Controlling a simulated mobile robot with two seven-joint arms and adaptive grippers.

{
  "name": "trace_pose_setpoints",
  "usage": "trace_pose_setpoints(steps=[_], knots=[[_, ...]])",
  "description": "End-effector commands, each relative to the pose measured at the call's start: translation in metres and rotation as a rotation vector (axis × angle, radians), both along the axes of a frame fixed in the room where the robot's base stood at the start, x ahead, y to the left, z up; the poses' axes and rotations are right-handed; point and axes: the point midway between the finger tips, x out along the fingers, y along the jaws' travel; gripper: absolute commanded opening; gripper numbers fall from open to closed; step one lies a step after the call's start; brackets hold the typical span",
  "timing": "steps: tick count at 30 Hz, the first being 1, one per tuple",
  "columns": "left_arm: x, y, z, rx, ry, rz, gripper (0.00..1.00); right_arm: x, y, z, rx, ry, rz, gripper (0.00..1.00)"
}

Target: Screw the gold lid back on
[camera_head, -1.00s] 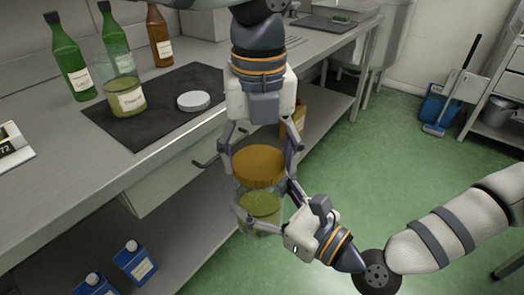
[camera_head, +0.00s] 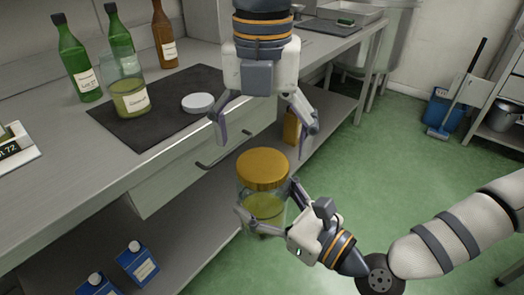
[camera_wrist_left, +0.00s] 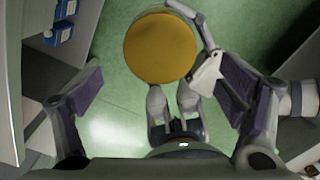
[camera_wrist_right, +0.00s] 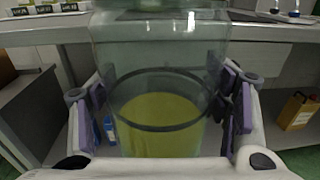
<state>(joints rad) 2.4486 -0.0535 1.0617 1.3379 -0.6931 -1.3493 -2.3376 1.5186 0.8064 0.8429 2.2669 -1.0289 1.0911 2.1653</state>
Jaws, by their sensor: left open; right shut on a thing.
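The gold lid (camera_head: 263,168) sits on top of the glass jar (camera_head: 262,208), which holds greenish-yellow oil. The jar is upright, off the bench and over the floor. My right gripper (camera_head: 264,204) is shut on the jar's sides; the jar fills the right wrist view (camera_wrist_right: 160,120) between the pads. My left gripper (camera_head: 264,135) is open and empty above the lid, its fingers apart from it. In the left wrist view the round lid top (camera_wrist_left: 160,48) lies beyond the open fingers. Whether the lid is fully threaded cannot be seen.
The steel bench (camera_head: 160,160) carries a dark mat (camera_head: 150,125) with another glass jar (camera_head: 127,90) and a white lid (camera_head: 197,103). Several bottles (camera_head: 77,62) stand behind. Blue containers (camera_head: 137,262) are on the lower shelf.

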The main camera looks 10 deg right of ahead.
Motion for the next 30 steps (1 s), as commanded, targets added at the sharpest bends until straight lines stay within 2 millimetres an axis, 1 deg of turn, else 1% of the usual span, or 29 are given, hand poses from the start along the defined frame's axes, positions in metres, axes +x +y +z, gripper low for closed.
trace_pose_setpoints(steps=[1,3,11,14,17,18,20,21,23,24,26,27,30], knots=[[0.000,0.000,0.004,-0.001,-0.002,0.001,0.88,0.000,0.000,0.002,0.002,-0.004,0.000,0.00],[0.000,0.000,0.007,-0.001,-0.002,0.000,0.88,0.000,0.000,0.002,0.002,-0.004,0.000,0.00],[0.000,0.000,0.006,0.000,0.000,0.007,0.87,0.000,0.000,0.002,0.002,-0.004,0.000,0.00],[0.000,0.000,0.008,0.001,-0.001,0.115,0.87,0.000,0.000,0.002,0.002,-0.004,0.000,0.00],[0.001,0.000,0.011,0.001,-0.001,0.399,0.87,0.000,0.000,0.002,0.002,-0.004,0.000,0.00],[0.002,0.000,0.013,0.002,-0.002,0.549,0.87,0.000,0.000,0.002,0.002,-0.004,0.000,0.00],[0.002,0.000,0.016,0.001,-0.003,0.788,0.87,0.000,0.000,0.002,0.002,-0.004,0.000,0.00],[0.002,0.000,0.017,0.001,-0.003,0.947,0.87,0.000,0.000,0.002,0.002,-0.004,0.000,0.00],[0.003,0.000,0.020,0.000,-0.004,1.185,0.87,0.000,0.000,0.002,0.002,-0.004,0.000,0.00],[0.004,-0.001,0.022,-0.001,-0.006,1.345,0.87,0.000,0.000,0.002,0.002,-0.004,0.000,0.00],[0.004,-0.001,0.025,-0.001,-0.004,1.584,0.87,0.000,0.000,0.002,0.002,-0.004,0.000,0.00],[0.005,-0.001,0.027,-0.002,-0.005,1.738,0.87,0.000,0.000,0.002,0.002,-0.004,0.000,0.00],[0.005,-0.001,0.031,-0.003,-0.005,2.087,0.87,0.000,0.000,0.002,0.002,-0.004,0.000,0.00]])
